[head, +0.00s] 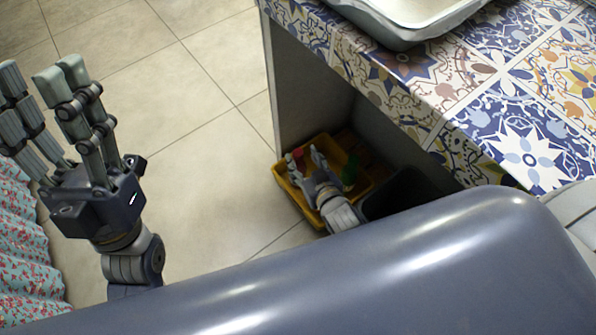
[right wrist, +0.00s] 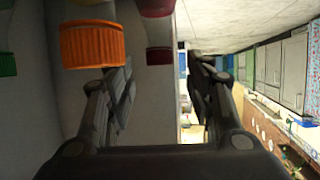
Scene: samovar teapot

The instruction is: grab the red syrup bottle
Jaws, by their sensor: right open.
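A red bottle (head: 298,154) stands in a yellow crate (head: 284,188) under the tiled counter; only a small part of it shows. My right gripper (head: 305,158) is open at the crate, its fingers spread close beside the red bottle; contact cannot be told. In the right wrist view a dark red cap (right wrist: 157,6) shows at the top edge, with another reddish cap (right wrist: 159,56) below it. Both lie ahead of the open fingers (right wrist: 158,82). My left gripper (head: 40,85) is open and empty over the floor at the left.
A green bottle (head: 350,168) stands in the crate, right of my right gripper. An orange cap (right wrist: 92,44) is close to the left finger in the wrist view. A dark bin (head: 395,192) adjoins the crate. The counter (head: 440,85) overhangs, with a metal tray (head: 405,25) on top.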

